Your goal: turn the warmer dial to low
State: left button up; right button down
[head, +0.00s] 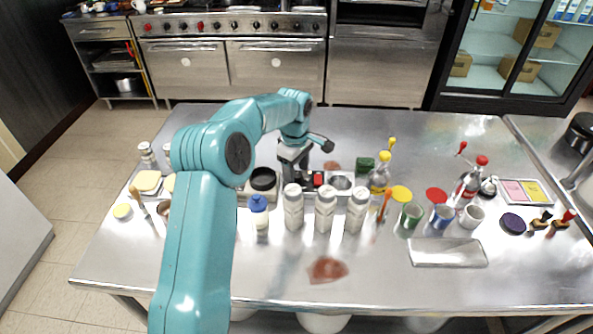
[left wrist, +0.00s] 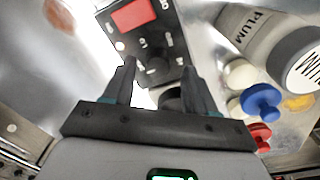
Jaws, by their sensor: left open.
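The warmer's dark control panel, with a red rectangle (left wrist: 134,14) and small white markings, fills the upper middle of the left wrist view. A dark round dial (left wrist: 157,65) appears low on this panel; its pointer and setting are too unclear to read. My left gripper (left wrist: 159,70) is open, with one finger on each side of the dial and nothing held; contact cannot be told. In the head view, the left gripper (head: 293,158) points down at the warmer, whose red patch (head: 318,179) shows beside it. The arm and gripper hide the dial there. My right gripper is not in view.
White bottles (head: 325,208) stand close in front of the warmer; one marked PLUM (left wrist: 255,32) is near the right finger. A blue-capped bottle (head: 259,215) stands left of them. The front table edge is mostly clear.

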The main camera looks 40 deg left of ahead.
pick_arm(q)
jog(key=shift+f, duration=0.45)
jog(key=shift+w+f, duration=0.2)
jog(key=shift+f, duration=0.05)
jog(key=shift+s, duration=0.1)
jog(key=c, duration=1.1)
jog(key=shift+o, duration=0.2)
